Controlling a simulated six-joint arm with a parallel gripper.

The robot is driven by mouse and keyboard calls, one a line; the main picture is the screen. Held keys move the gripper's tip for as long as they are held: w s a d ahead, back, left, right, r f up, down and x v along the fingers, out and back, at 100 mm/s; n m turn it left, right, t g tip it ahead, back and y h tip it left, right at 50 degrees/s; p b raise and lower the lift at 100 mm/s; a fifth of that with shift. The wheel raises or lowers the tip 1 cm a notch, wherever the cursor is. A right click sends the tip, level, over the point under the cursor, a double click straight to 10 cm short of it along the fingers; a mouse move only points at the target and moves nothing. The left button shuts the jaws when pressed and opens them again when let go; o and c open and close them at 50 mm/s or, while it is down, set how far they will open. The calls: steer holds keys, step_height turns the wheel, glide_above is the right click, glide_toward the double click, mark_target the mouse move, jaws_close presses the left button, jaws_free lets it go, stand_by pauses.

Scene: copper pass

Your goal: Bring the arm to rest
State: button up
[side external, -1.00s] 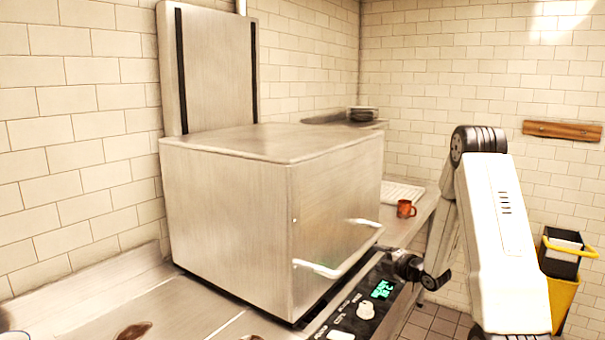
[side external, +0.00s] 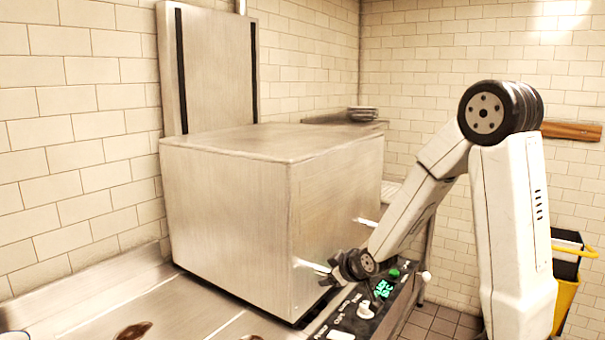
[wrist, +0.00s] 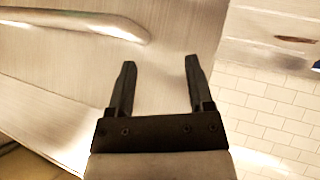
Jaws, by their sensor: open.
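My gripper (side external: 326,274) is in front of the lower front edge of a large steel box-shaped hood (side external: 225,210), above the control panel. In the wrist view my gripper (wrist: 160,64) has its two dark fingers apart with nothing between them. A bar handle (wrist: 85,20) runs across the upper left of that view, beyond the fingertips and apart from them. In the side view my arm hides most of this handle (side external: 308,264).
The control panel (side external: 350,318) has a lit green display, knobs and a green button (side external: 394,273). Plates (side external: 363,114) sit on a back shelf. A steel counter (side external: 80,285) with brown-stained items lies at left. A yellow bucket (side external: 565,295) stands at right.

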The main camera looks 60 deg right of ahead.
steer(key=s+a+f+g+y, duration=0.2)
steer(key=s+a+g, duration=0.1)
steer(key=a, duration=0.5)
steer(key=s+a+f+g+y, duration=0.2)
steer(key=s+a+g, duration=0.2)
steer(key=a, duration=0.5)
steer(key=shift+s+a, duration=0.25)
steer(key=shift+s, duration=0.4)
